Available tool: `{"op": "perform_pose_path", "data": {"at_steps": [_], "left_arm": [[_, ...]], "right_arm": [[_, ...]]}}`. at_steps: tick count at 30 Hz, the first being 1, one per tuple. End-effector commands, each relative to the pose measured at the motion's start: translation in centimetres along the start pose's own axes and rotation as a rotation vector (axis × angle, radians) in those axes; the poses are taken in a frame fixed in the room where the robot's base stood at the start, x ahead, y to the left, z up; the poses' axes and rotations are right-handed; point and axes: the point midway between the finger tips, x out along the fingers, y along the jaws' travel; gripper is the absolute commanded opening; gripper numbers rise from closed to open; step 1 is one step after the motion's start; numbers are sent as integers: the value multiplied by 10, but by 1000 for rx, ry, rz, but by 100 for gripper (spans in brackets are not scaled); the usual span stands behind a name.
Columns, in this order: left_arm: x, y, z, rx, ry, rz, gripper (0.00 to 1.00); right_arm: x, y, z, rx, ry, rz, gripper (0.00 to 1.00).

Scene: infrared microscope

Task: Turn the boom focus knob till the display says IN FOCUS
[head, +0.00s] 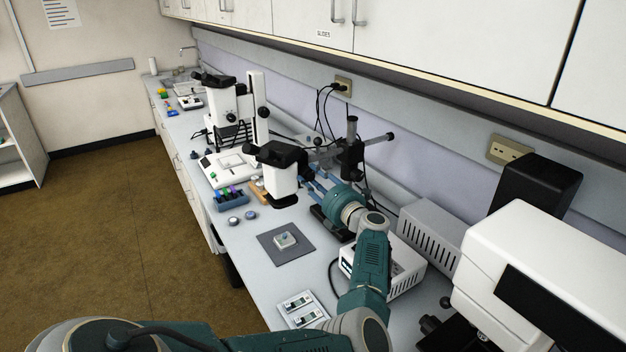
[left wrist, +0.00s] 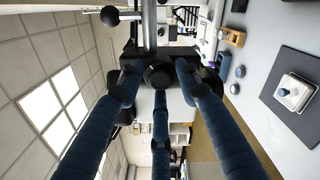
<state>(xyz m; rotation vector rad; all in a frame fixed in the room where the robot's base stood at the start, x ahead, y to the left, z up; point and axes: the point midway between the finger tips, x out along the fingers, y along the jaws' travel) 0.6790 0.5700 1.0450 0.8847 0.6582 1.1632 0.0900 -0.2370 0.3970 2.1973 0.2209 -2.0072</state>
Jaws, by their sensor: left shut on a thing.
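The boom microscope (head: 283,185) has a white body and a black eyepiece head, carried on a horizontal bar from a dark post (head: 352,150). My left gripper (head: 310,186) reaches in behind its head, and its blue fingers are partly hidden by my wrist. In the left wrist view the three blue fingers (left wrist: 160,78) close around a round black focus knob (left wrist: 159,74), which lies between their tips. No readable display text shows. My right gripper is not in view.
A grey mat (head: 272,248) with a small sample block (head: 286,240) lies in front of the boom microscope. A vented white box (head: 408,276) stands beside my arm. A second microscope (head: 228,103) stands farther back. A large white instrument (head: 530,265) fills the right.

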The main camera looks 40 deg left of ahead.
Motion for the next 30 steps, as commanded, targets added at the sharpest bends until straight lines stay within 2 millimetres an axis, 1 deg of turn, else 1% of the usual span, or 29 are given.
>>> {"op": "perform_pose_path", "data": {"at_steps": [1,2,3,5,13,17,20,25,30], "left_arm": [[0,-6,-8,2,13,-7,8],[0,-6,-8,2,14,-7,8],[0,-6,-8,2,14,-7,40],[0,-6,-8,2,13,-7,52],[0,-2,-4,-1,6,-3,53],[0,-2,-3,-38,5,-2,53],[0,-2,-2,-117,4,-1,53],[0,-1,-2,-331,3,0,53],[0,-1,0,-547,3,-1,53]], "right_arm": [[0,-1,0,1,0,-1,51],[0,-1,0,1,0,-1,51],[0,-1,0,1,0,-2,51],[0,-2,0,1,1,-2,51],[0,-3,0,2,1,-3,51],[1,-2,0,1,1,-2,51],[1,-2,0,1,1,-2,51],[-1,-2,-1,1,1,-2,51],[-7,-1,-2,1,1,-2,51]]}}
